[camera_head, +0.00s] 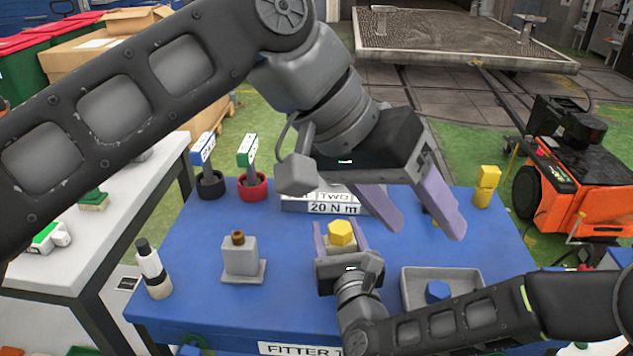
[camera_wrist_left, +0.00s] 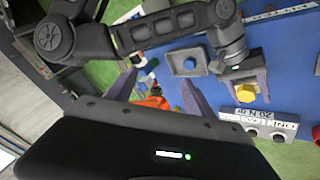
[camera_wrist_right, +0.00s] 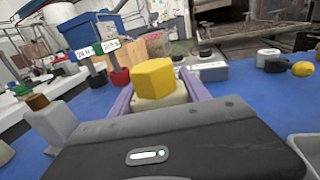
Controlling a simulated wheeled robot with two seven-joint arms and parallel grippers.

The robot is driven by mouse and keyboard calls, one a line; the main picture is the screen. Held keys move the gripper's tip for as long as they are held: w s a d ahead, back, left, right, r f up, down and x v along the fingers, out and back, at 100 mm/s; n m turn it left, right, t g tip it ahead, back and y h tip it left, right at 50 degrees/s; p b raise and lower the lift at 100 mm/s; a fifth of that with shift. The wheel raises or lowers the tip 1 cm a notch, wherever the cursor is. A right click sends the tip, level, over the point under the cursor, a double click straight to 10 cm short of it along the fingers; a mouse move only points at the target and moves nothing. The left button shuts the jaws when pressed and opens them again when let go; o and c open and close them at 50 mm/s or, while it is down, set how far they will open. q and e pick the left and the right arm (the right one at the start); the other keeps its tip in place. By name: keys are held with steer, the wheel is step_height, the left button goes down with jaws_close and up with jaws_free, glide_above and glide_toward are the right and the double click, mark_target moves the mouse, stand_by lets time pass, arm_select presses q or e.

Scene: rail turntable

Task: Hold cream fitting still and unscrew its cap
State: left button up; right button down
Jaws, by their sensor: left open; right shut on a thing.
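The cream fitting (camera_wrist_right: 160,102) stands on the blue table with a yellow hexagonal cap (camera_head: 342,233) on top. The cap also shows in the right wrist view (camera_wrist_right: 154,76) and the left wrist view (camera_wrist_left: 246,93). My right gripper (camera_head: 341,240) is shut on the cream fitting, its purple fingers on either side of the body below the cap. My left gripper (camera_head: 420,215) is open and empty, above the table, behind and to the right of the cap. Its purple fingers are spread wide. Most of the fitting is hidden in the head view by the right gripper.
A grey tray (camera_head: 410,292) holding a blue piece (camera_head: 437,291) lies at right. A grey block with a brown top (camera_head: 241,258) and a white bottle (camera_head: 153,272) stand at left. A "20 N m" block (camera_head: 325,205) is behind the fitting. A yellow piece (camera_head: 486,187) stands at back right.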

mark_target(338, 229)
arm_select(q)
steer(key=w+a+f+m+t+y, duration=0.2)
steer(key=w+a+f+y, duration=0.2)
steer(key=w+a, duration=0.7)
step_height(338, 229, down, 2)
steer(key=shift+w+a, duration=0.3)
steer(key=shift+w, duration=0.9)
steer(key=shift+f, duration=0.15)
steer(key=x, duration=1.1)
steer(key=shift+w+f, duration=0.2)
steer(key=shift+f, duration=0.15)
steer(key=shift+c, duration=0.5)
jaws_close()
